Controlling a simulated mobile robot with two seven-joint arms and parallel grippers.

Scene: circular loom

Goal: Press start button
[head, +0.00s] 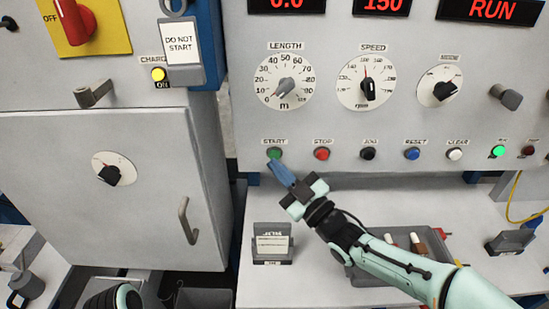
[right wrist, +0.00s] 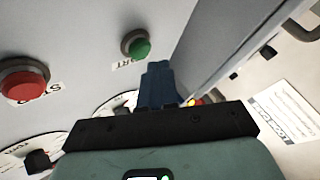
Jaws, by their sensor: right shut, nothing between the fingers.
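The green START button (head: 274,153) is at the left end of the button row on the grey panel, under its START label. It also shows in the right wrist view (right wrist: 137,45), standing out from the panel. My right gripper (head: 274,166) is shut and empty, its blue fingertips just below the button in the head view. In the right wrist view the shut fingers (right wrist: 157,70) point towards the panel, with the button slightly above and left of their tips. A small gap shows there; contact is not visible. My left gripper is not in view.
The red STOP button (head: 321,154) is just right of START, followed by more buttons and a lit green lamp (head: 498,151). Dials sit above. A display (head: 492,10) reads RUN. A "do not start" tag (head: 181,48) hangs at the upper left. A grey tray (head: 400,240) lies below.

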